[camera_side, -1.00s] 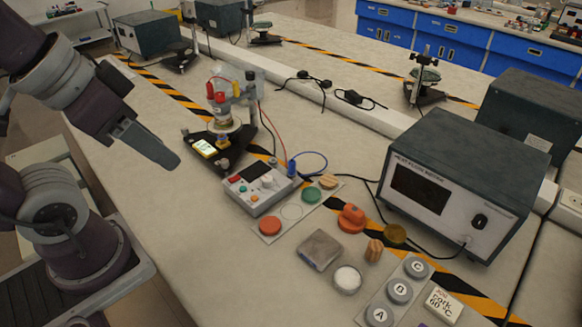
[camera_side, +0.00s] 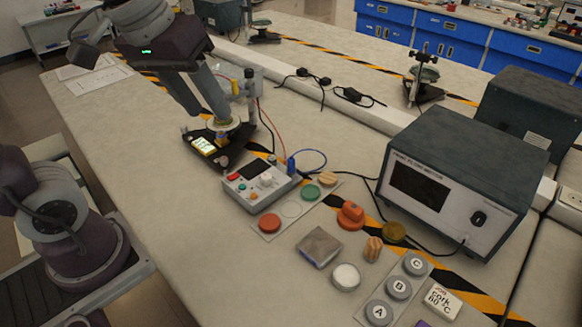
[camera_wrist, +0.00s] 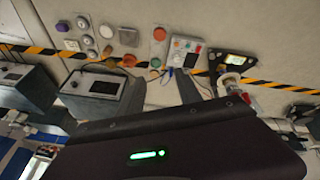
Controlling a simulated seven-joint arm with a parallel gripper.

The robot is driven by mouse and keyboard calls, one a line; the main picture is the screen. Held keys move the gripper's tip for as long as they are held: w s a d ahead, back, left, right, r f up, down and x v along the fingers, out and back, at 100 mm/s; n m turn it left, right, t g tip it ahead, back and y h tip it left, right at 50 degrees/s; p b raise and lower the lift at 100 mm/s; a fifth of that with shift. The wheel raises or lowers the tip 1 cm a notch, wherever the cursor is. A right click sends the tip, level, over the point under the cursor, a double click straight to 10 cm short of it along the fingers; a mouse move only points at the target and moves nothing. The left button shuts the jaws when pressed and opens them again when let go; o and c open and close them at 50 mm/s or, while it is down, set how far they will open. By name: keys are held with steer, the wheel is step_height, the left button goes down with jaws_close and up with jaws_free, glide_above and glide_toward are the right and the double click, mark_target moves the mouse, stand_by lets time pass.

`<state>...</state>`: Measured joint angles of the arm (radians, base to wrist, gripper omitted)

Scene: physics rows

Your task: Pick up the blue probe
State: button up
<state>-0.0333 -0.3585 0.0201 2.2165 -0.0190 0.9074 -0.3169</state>
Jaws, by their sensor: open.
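The blue probe (camera_side: 291,166) is a small blue upright piece with a blue lead at the back right corner of the grey control box (camera_side: 260,184). In the wrist view the probe is a small blue spot (camera_wrist: 170,72) beside the box. My gripper (camera_side: 216,118) is open, with its fingers pointing down over the black stand, up and to the left of the probe and apart from it. The fingers partly hide the stand's upper parts. I see nothing between the fingers.
The black stand (camera_side: 232,155) carries a lit yellow meter (camera_side: 203,145) and red and black leads. A large heat-flow meter (camera_side: 455,185) stands at right. Colored discs, a metal block (camera_side: 320,247) and a lettered strip lie in front.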

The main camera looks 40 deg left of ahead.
steer(key=w+a+f+n+g, duration=0.1)
steer(key=w+f+n, duration=0.15)
steer(key=w, duration=0.35)
steer(key=w+a+f+n+g, duration=0.1)
steer(key=w+a+f+n, duration=0.15)
steer(key=w, duration=0.35)
steer(key=n+g, duration=0.2)
steer(key=n, duration=0.6)
glide_above(291, 159)
steer(key=a, duration=0.1)
step_height(291, 159, down, 18)
steer(key=shift+n, duration=0.3)
steer(key=f, duration=0.4)
steer(key=d+f, duration=0.1)
steer(key=f, duration=0.1)
steer(key=shift+f, duration=0.65)
jaws_close()
